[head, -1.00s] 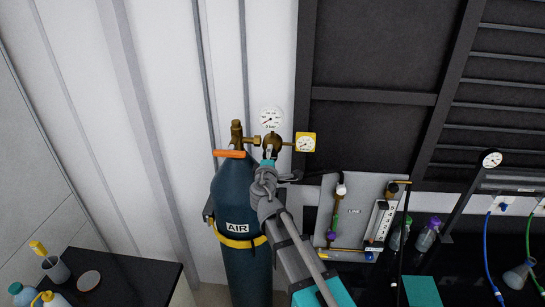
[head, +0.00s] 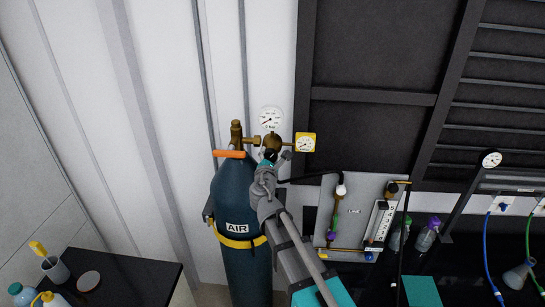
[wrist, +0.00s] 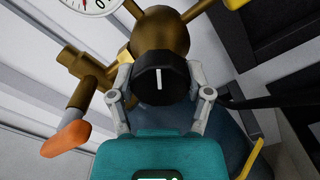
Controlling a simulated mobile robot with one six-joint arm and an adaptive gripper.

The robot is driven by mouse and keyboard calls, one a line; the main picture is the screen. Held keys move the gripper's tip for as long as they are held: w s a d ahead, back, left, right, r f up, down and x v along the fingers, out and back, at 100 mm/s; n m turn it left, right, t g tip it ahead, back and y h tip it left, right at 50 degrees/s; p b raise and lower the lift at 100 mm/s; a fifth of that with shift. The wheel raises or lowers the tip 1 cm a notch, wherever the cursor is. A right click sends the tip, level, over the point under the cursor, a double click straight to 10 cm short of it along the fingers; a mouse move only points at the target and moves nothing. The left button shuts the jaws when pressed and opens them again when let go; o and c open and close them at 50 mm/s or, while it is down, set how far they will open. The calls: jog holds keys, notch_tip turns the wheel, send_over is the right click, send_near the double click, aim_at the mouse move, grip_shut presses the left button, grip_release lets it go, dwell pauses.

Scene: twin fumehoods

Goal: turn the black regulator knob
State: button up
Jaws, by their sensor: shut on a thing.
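The black regulator knob (wrist: 160,77) is round with a white line mark, which points nearly straight up in the wrist view. It sits on the front of the brass regulator (wrist: 160,24). My gripper (wrist: 161,88) has one grey finger on each side of the knob and is shut on it. In the head view my gripper (head: 271,160) reaches up to the regulator (head: 272,142) and hides most of the knob. The regulator is on top of the blue AIR cylinder (head: 232,195).
A white gauge (head: 270,120) stands above the regulator and a yellow gauge (head: 306,143) is to its right. An orange valve handle (head: 229,154) is to the left. A flowmeter panel (head: 352,211) is at the right. A dark counter (head: 125,270) with bottles is lower left.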

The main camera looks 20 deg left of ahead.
jog(key=shift+w+n, duration=0.1)
jog(key=shift+n, duration=0.4)
jog(key=o, duration=1.1)
jog(key=shift+o, duration=0.2)
jog(key=v, duration=1.2)
jog(key=shift+f, duration=0.1)
